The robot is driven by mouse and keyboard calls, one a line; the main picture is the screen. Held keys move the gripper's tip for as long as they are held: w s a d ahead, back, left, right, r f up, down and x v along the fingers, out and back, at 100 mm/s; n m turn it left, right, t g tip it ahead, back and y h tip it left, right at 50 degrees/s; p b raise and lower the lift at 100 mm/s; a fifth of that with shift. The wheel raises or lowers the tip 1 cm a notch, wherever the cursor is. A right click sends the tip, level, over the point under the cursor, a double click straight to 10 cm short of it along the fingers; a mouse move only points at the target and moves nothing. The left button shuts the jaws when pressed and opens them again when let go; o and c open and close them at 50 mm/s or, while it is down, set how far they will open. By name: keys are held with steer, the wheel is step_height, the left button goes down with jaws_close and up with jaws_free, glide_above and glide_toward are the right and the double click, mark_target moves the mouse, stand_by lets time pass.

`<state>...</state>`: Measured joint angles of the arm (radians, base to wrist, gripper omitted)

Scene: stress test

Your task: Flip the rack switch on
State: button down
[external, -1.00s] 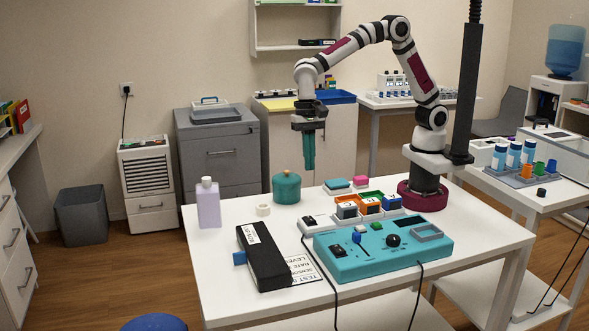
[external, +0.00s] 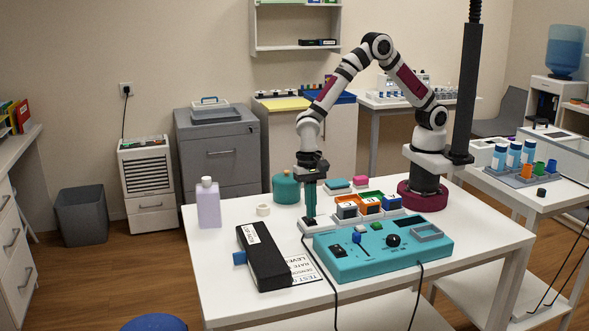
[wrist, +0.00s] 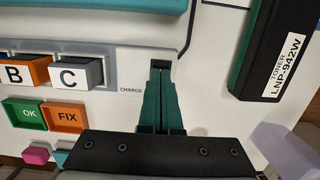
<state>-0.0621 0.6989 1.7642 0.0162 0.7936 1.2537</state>
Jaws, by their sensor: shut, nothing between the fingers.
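The rack (external: 332,220) is a pale grey strip on the white table; in the wrist view its plate (wrist: 110,62) shows the label "CHARGE" at one end. The dark switch (wrist: 160,64) sits at that end, just past my fingertips and partly hidden by them. My gripper (external: 310,217) points straight down with teal fingers at the left end of the rack. In the wrist view my gripper (wrist: 160,74) is shut and empty, its tips at the switch. I cannot tell whether they touch it, nor the switch's position.
A teal control box (external: 382,250) lies in front, and a black toner box (external: 263,257) to the left.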

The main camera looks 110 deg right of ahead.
steer(key=shift+f, duration=0.25)
steer(key=shift+a+f, duration=0.15)
steer(key=shift+f, duration=0.05)
stand_by(0.3)
steer(key=shift+d+r, duration=0.15)
steer(key=shift+d, duration=0.7)
steer(key=shift+r, duration=0.1)
